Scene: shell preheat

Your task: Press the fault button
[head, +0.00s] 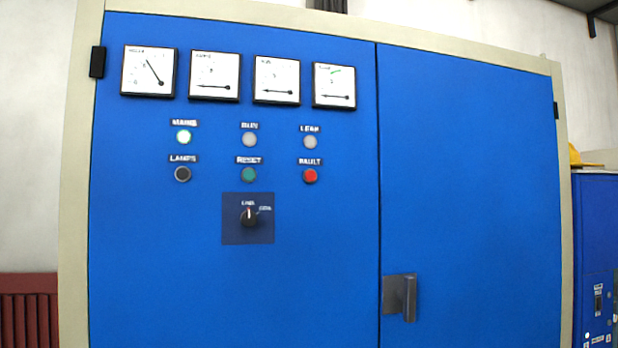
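The fault button (310,176) is a round red button on the left door of a blue cabinet (470,180). It sits under a small dark label that reads FAULT. To its left in the same row are a green reset button (249,175) and a dark lamps button (182,174). My gripper is not in this view, so its place relative to the button cannot be told.
Above are a lit mains lamp (183,137), two unlit grey lamps and several dial meters (276,80). Below is a rotary switch (249,217). A door handle (408,297) sticks out at lower right. The space before the button looks clear.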

